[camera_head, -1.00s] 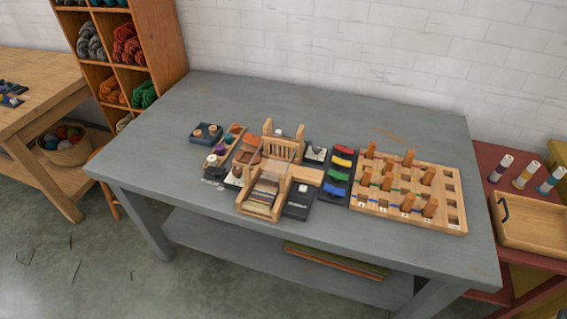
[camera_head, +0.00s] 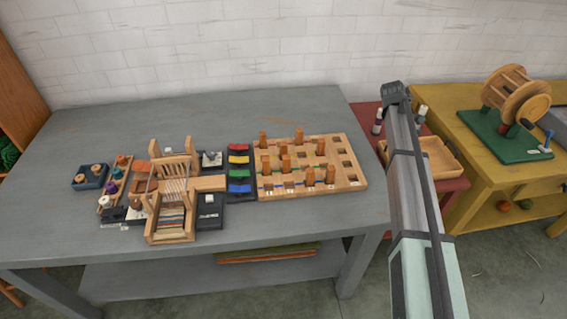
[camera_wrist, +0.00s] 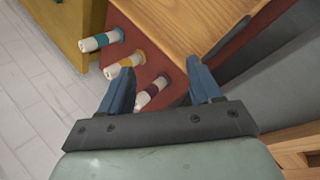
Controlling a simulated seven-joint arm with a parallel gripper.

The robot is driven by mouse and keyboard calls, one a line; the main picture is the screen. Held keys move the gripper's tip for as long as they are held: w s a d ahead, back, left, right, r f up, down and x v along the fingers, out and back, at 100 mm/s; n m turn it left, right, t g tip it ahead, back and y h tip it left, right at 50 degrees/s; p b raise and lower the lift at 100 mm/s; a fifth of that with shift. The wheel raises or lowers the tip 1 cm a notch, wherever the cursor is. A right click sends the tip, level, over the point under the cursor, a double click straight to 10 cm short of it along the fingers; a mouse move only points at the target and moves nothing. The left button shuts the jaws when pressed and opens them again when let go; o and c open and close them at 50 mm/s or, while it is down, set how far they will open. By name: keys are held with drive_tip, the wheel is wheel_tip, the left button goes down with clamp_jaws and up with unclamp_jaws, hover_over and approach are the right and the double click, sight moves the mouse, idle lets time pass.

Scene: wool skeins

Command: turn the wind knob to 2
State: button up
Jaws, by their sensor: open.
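No knob marked "wind" can be read in these frames. A dark blue box (camera_head: 91,178) with two round wooden knobs lies at the left of the grey table. A small dark panel (camera_head: 211,160) with a pale dial-like face stands behind the wooden loom (camera_head: 172,205). A wooden drum winder (camera_head: 514,97) on a green base (camera_head: 507,139) stands on the yellow table, with a blue-handled part beside it. My gripper (camera_head: 394,92) is over the red table, far from these. In the wrist view its blue fingers (camera_wrist: 158,76) are apart, with nothing held.
A peg board (camera_head: 349,181) with several wooden pegs and a row of coloured blocks (camera_head: 239,174) lie on the grey table. The red table (camera_wrist: 165,45) holds thread spools (camera_wrist: 126,64) and a wooden tray (camera_wrist: 195,22). The grey table's back strip (camera_head: 150,115) is clear.

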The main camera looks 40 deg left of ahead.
drive_tip(key=s+a+r+n+y, duration=0.15)
drive_tip(key=s+a, duration=0.25)
drive_tip(key=a, duration=0.4)
drive_tip(key=s+a+r+n+g, duration=0.1)
drive_tip(key=s+a+r, duration=0.25)
drive_tip(key=a, duration=0.45)
drive_tip(key=s+a+r+n+y, duration=0.1)
drive_tip(key=s+a+r, duration=0.1)
drive_tip(key=s+a, duration=0.45)
drive_tip(key=s+a+r+n+g, duration=0.2)
drive_tip(key=s+a+r, duration=0.1)
drive_tip(key=s+a, duration=1.15)
drive_tip(key=n+g, duration=0.4)
approach(135, 203)
drive_tip(key=shift+h, duration=0.35)
drive_tip(key=f, duration=0.8)
drive_tip(key=shift+s+a+f, duration=0.1)
drive_tip(key=shift+a+f, duration=0.15)
drive_tip(key=shift+a, duration=0.05)
drive_tip(key=shift+c, duration=0.3)
